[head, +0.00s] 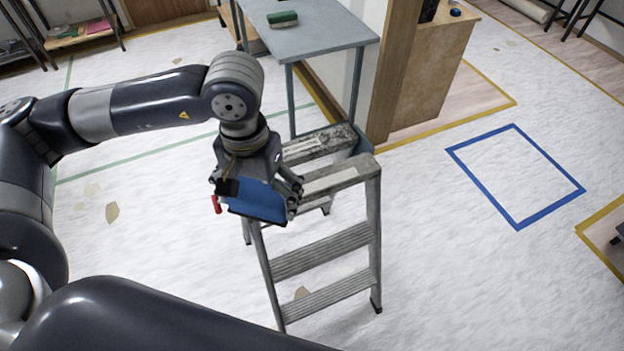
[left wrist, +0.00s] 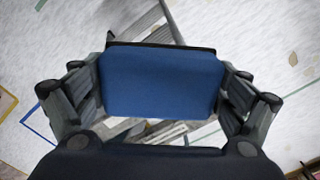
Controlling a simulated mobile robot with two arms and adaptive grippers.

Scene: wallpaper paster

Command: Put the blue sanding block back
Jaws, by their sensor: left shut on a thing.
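The blue sanding block (head: 258,200) is held in my left gripper (head: 256,190), above and beside the top of the stepladder in the head view. In the left wrist view the block (left wrist: 160,82) fills the space between the two fingers of my left gripper (left wrist: 160,90). A small red part (head: 216,204) shows at the left of the block. My right gripper is not in view.
A grey metal stepladder (head: 322,250) stands under and right of the block. A grey-blue table (head: 310,38) behind it carries a green block (head: 283,18). A wooden cabinet (head: 436,70) stands right of it. A blue taped square (head: 515,175) marks clear floor.

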